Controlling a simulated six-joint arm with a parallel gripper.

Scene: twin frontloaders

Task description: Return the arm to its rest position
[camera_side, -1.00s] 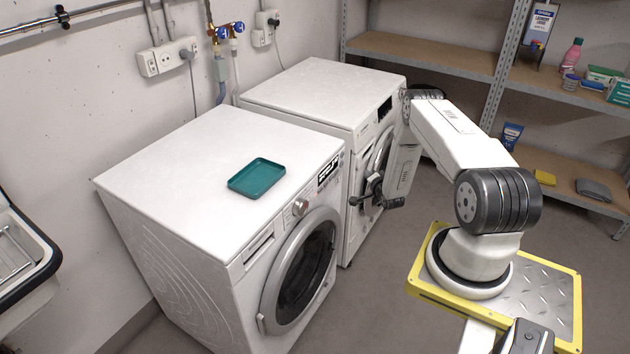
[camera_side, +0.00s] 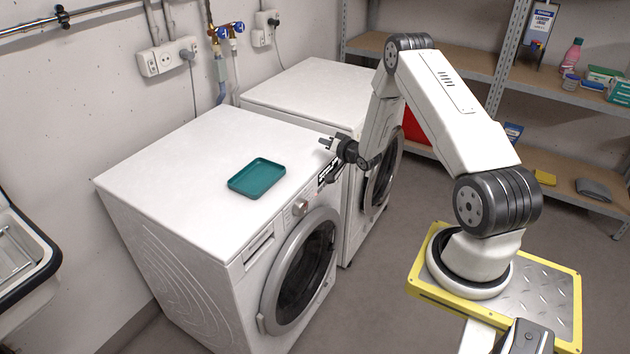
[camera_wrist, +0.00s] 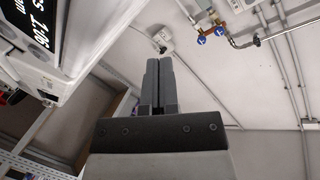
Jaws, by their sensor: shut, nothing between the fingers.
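My gripper (camera_side: 326,144) is shut and empty. It is in front of the two washing machines, level with the upper front edge of the near one, its fingers pointing left toward the wall. In the wrist view its two fingers (camera_wrist: 159,85) lie together, with the wall behind them. The near washing machine (camera_side: 160,165) has its round door shut. The far washing machine (camera_side: 300,95) stands behind my forearm; its front is partly hidden by my arm. My upper arm is raised, with the elbow high.
A teal tray (camera_side: 257,178) lies on top of the near machine. Metal shelving (camera_side: 440,52) with bottles and boxes stands at the back right. Something red (camera_side: 413,128) shows behind my arm. A sink (camera_side: 22,255) is at the left. The floor (camera_side: 385,270) before the machines is clear.

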